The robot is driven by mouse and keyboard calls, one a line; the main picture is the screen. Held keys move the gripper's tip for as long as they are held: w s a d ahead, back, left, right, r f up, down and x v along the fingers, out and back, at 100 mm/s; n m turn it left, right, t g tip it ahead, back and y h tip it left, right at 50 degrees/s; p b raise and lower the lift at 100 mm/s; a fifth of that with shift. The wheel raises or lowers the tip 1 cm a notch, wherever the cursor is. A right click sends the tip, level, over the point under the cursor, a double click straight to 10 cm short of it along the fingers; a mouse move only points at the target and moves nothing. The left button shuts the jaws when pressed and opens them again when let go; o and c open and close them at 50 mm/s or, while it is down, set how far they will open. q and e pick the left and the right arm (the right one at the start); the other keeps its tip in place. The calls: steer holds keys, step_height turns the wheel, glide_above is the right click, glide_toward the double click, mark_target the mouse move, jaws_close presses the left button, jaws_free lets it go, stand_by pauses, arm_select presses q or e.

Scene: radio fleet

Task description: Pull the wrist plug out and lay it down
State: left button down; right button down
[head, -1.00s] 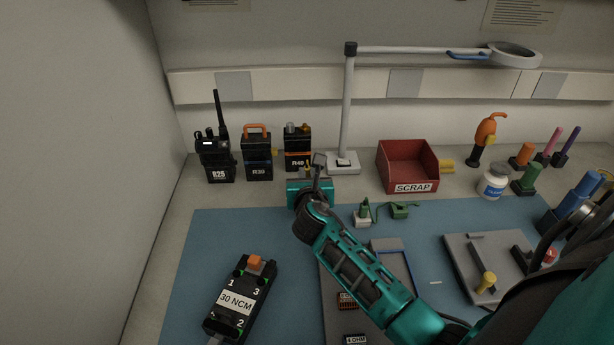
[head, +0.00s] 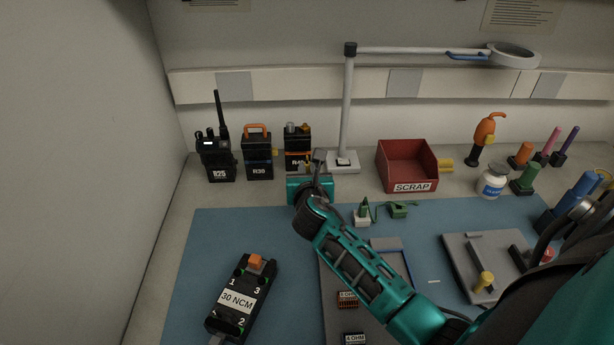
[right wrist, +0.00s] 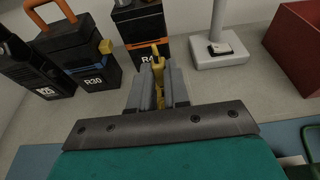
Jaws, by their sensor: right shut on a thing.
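My right gripper (head: 314,170) is in front of the radio marked R40 (head: 293,158). In the right wrist view, its fingers (right wrist: 158,85) are shut on a small yellow piece (right wrist: 157,60), which stands up between them. I cannot tell whether the yellow piece touches the radio. No label marks it as the wrist plug. A small white block (head: 362,220) with a green part on it stands at the mat's back edge, with a green coiled piece (head: 399,210) beside it. My left gripper is out of view.
Radios R30 (head: 257,155) and R25 (head: 216,163) stand to the left. A lamp base (head: 343,163) and a red SCRAP bin (head: 407,168) stand to the right. A black 30 NCM device (head: 238,300) lies on the blue mat (head: 200,250). The mat's left part is mostly clear.

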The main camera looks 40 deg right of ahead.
steer(key=shift+r, duration=1.75)
